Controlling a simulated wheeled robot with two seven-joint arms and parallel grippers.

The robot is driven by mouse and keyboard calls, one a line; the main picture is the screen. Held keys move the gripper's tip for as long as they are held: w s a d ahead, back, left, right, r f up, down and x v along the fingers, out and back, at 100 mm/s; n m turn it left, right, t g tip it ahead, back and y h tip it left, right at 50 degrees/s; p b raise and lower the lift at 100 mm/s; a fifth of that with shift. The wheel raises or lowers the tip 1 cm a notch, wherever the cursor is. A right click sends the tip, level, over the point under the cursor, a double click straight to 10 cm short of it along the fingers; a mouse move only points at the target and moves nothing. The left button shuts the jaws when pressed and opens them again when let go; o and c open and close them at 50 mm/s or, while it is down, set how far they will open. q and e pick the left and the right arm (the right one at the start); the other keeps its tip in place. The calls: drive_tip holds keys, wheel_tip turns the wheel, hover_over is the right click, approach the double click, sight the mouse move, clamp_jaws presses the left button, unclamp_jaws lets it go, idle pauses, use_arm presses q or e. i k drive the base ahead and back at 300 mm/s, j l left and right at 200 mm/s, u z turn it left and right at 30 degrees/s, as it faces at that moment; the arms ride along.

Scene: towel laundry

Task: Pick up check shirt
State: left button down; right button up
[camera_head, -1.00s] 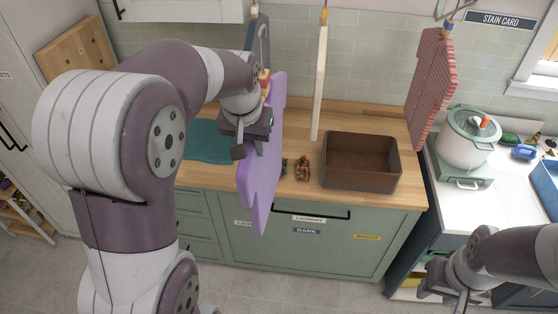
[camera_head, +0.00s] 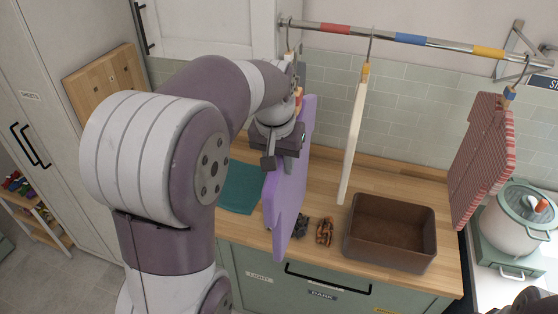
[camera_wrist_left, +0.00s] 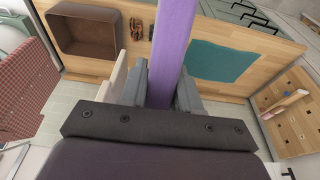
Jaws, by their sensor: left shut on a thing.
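The red check shirt (camera_head: 482,160) hangs from a hook on the rail at the right in the head view. It also shows at the left edge of the left wrist view (camera_wrist_left: 25,90). My left gripper (camera_head: 284,150) is at the purple garment (camera_head: 288,195), well to the left of the check shirt. In the left wrist view its fingers (camera_wrist_left: 160,92) are shut on the purple garment (camera_wrist_left: 172,45). A cream garment (camera_head: 353,140) hangs between the purple one and the check shirt. My right gripper is out of the head view; only a bit of that arm shows at the bottom right.
The rail (camera_head: 400,38) with coloured bands runs along the wall. A brown bin (camera_head: 390,262) stands on the wooden counter, with small brown and dark items beside it. A teal cloth (camera_head: 240,188) lies on the counter. A white pot (camera_head: 515,225) stands at the right.

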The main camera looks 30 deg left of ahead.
sight(485, 159)
drive_tip(key=i+j, duration=0.1)
drive_tip(key=i, duration=0.4)
drive_tip(key=i+j, duration=0.1)
drive_tip(key=i, duration=0.4)
